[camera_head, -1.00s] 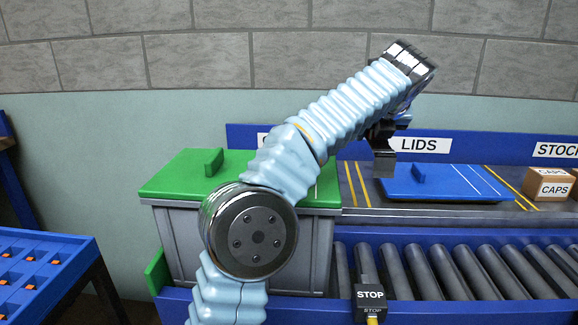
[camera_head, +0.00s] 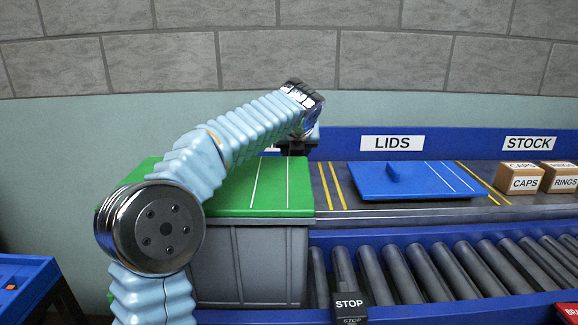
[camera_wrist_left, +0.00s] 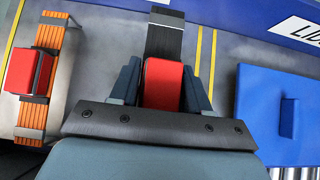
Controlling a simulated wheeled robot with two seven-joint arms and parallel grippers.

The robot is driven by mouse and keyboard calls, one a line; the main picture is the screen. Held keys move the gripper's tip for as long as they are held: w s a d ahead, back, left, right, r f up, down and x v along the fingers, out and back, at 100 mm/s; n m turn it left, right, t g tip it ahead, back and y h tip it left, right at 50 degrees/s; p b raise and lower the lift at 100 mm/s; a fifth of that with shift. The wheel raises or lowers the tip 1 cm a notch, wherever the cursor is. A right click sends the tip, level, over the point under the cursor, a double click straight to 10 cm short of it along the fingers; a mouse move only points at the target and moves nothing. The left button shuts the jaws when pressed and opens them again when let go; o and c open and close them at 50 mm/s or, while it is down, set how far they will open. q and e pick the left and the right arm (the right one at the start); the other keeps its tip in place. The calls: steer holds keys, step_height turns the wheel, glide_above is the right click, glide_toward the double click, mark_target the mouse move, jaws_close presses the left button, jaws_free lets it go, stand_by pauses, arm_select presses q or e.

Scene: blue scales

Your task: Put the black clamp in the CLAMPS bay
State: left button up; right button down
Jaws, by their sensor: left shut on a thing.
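My left gripper (camera_wrist_left: 160,88) is shut on the black clamp (camera_wrist_left: 165,40), which has a red block (camera_wrist_left: 164,84) between the dark fingers. In the wrist view the black bar reaches beyond the fingers, over the grey bench. In the head view my left wrist hangs above the bench behind the green lid (camera_head: 262,185), just left of the yellow lines; a dark part (camera_head: 297,148) shows under it. No CLAMPS label is readable; my arm covers the sign area there. An orange clamp with a red block (camera_wrist_left: 35,85) lies left of the gripper. My right gripper is out of view.
The blue lid (camera_head: 410,182) lies in the LIDS bay, right of the gripper. CAPS (camera_head: 523,180) and RINGS (camera_head: 561,182) boxes stand at the right. The green-lidded grey bin (camera_head: 250,265), rollers (camera_head: 430,265) and STOP button (camera_head: 349,303) are nearer me.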

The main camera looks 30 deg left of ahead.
arm_select(q)
steer(key=shift+a+f, duration=0.5)
steer(key=shift+f, duration=0.1)
steer(key=f, duration=0.3)
steer(key=shift+a+f, duration=0.15)
steer(key=shift+a, duration=0.25)
steer(key=shift+f, duration=0.35)
steer(key=shift+f, duration=0.1)
steer(key=o, duration=1.2)
steer(key=shift+o, duration=0.2)
steer(key=shift+r, duration=0.2)
steer(key=v, duration=0.7)
steer(key=shift+s+d+r, duration=0.1)
steer(key=shift+s, duration=0.05)
